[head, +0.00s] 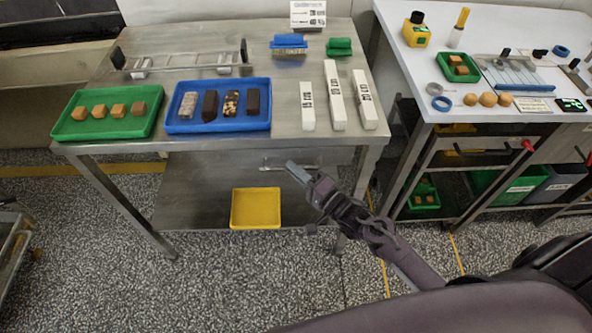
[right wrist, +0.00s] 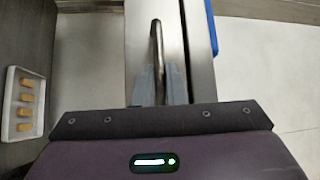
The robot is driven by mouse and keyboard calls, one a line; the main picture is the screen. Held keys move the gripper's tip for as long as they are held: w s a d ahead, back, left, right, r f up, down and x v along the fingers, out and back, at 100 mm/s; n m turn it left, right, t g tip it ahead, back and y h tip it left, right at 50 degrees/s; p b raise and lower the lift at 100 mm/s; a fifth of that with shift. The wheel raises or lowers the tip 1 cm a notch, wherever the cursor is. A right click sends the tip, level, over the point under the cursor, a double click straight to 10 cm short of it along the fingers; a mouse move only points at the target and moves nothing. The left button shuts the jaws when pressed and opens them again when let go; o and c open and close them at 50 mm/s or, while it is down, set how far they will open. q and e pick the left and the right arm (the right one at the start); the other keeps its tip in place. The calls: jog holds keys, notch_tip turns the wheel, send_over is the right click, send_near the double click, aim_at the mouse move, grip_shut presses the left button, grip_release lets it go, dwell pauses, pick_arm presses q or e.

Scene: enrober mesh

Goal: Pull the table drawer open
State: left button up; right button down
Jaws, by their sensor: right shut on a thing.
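The steel table (head: 287,148) has a drawer front (head: 318,157) under its front edge, on the right half. The drawer's metal bar handle (head: 270,168) sticks out from it. My right gripper (head: 292,167) reaches in from the lower right to this handle. In the right wrist view the handle (right wrist: 156,38) runs between the two grey fingers of the right gripper (right wrist: 157,85), which are shut on it. No inside of the drawer shows in the head view. My left gripper is not in view.
A green tray (head: 70,128) and a blue tray (head: 180,127) stand on the tabletop. A yellow tray (head: 236,221) is on the lower shelf. A white tray with brown pieces (right wrist: 24,136) shows in the right wrist view. A second table (head: 405,80) stands right.

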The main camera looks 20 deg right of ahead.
jog(key=s+a+p, duration=0.3)
jog(key=s+p, duration=0.1)
jog(key=s, duration=0.6)
jog(key=s+a+p, duration=0.3)
jog(key=s+p, duration=0.1)
jog(key=s, duration=0.6)
jog(key=shift+s, duration=0.25)
jog(key=c, duration=1.5)
grip_release()
jog(key=shift+d, duration=0.1)
jog(key=shift+s, duration=0.1)
